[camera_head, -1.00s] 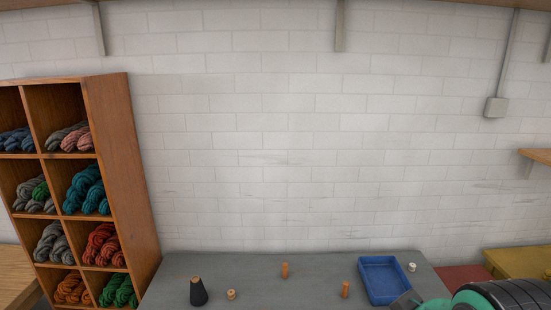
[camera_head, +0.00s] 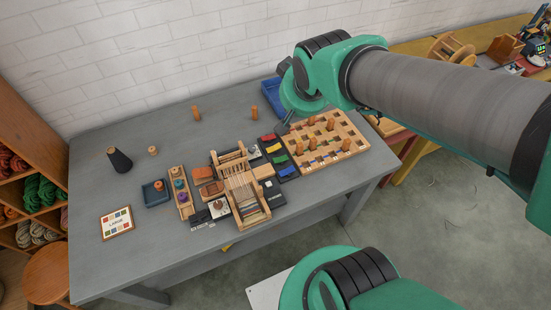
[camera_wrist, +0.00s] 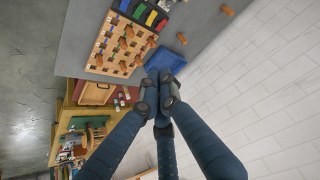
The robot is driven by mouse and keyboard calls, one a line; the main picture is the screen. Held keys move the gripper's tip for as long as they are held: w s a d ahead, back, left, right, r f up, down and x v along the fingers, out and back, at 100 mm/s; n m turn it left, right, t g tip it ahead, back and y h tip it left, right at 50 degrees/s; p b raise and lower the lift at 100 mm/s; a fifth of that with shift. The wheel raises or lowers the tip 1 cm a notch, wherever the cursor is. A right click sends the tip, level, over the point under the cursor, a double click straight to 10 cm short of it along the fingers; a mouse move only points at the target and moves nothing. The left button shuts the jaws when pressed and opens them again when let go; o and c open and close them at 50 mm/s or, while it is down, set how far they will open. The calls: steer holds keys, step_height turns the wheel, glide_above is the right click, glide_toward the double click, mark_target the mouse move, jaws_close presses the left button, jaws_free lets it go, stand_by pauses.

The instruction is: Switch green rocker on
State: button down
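The green rocker (camera_head: 280,159) is one of a row of coloured pieces, red, yellow, green and blue, on dark bases on the grey table. It also shows small near the top of the wrist view (camera_wrist: 138,11); its on or off position is too small to tell. My gripper (camera_wrist: 160,76) is empty, with its dark fingertips close together. In the head view its end (camera_head: 284,127) shows partly beneath my green wrist, beyond the red piece and apart from the green rocker.
A wooden peg board (camera_head: 351,128) stands right of the rockers, and a small wooden loom (camera_head: 240,190) stands left. A blue tray (camera_wrist: 166,60) lies near my gripper. Orange pegs (camera_head: 196,113) and a dark cone (camera_head: 119,160) stand farther left. The table's back left is mostly clear.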

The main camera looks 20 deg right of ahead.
steer(key=w+d+f+m+t+p, duration=0.1)
steer(key=w+d+f+p, duration=0.15)
steer(key=w+f, duration=0.45)
steer(key=w+d+f+m+p, duration=0.1)
steer(key=w+d+f+m, duration=0.1)
steer(key=w+d+f, duration=0.3)
step_height(320, 180, down, 20)
steer(key=w+a+m+t+y+p, duration=0.1)
steer(key=w+m+y+p, duration=0.1)
steer(key=p, duration=0.1)
steer(key=shift+a+m+t+y, duration=0.2)
steer(key=shift+m+t+y, duration=0.1)
steer(key=shift+t, duration=0.1)
steer(key=shift+f, duration=0.15)
steer(key=b, duration=0.6)
glide_above(279, 161)
steer(key=f, duration=0.3)
steer(key=d+f, duration=0.1)
steer(key=f, duration=0.1)
steer(key=shift+f, duration=0.3)
steer(key=shift+a+f+b, duration=0.25)
steer(key=shift+f+b, duration=0.15)
steer(key=shift+f, duration=0.25)
steer(key=shift+a+f+b, duration=0.25)
steer(key=shift+f+b, duration=0.1)
steer(key=shift+f, duration=0.25)
